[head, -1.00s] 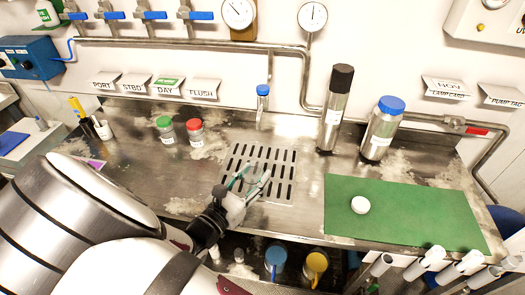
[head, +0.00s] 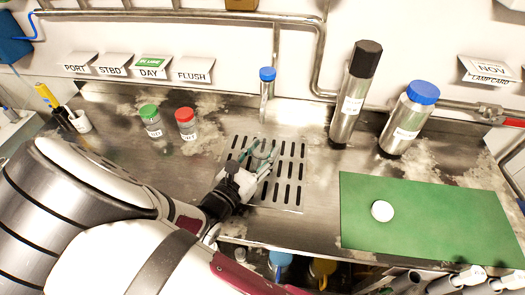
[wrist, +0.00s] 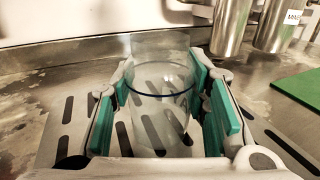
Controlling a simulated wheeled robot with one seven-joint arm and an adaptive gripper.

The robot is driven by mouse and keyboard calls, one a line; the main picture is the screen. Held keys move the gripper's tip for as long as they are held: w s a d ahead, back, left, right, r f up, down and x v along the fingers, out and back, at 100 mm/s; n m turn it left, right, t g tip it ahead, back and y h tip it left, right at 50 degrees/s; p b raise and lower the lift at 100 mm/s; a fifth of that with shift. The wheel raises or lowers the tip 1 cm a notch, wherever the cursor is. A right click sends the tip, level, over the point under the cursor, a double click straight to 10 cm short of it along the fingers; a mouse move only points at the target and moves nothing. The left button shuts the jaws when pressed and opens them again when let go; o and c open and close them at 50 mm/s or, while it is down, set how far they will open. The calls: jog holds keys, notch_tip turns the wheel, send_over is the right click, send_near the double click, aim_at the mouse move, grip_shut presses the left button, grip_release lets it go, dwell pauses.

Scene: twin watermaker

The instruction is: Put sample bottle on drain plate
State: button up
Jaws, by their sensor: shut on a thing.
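The drain plate (head: 291,187) is a slotted metal panel set in the steel counter, in the middle of the head view; its slots also show in the wrist view (wrist: 62,140). My gripper (head: 260,158) is over the plate. In the wrist view its green-padded fingers (wrist: 165,103) are closed around a clear, see-through bottle (wrist: 163,88) with a dark blue ring, which stands about upright between the pads. In the head view the bottle is hardly visible. I cannot tell whether its base touches the plate.
Behind the plate stands a clear blue-capped tube (head: 267,92). Green-capped (head: 151,121) and red-capped (head: 186,124) jars stand left. Two steel cylinders, one black-capped (head: 352,92) and one blue-capped (head: 406,120), stand right. A green mat (head: 440,220) bears a white round object (head: 382,211).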

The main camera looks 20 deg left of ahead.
jog(key=shift+r, duration=0.1)
jog(key=o, duration=1.1)
jog(key=shift+f, duration=0.2)
jog(key=shift+s, duration=0.1)
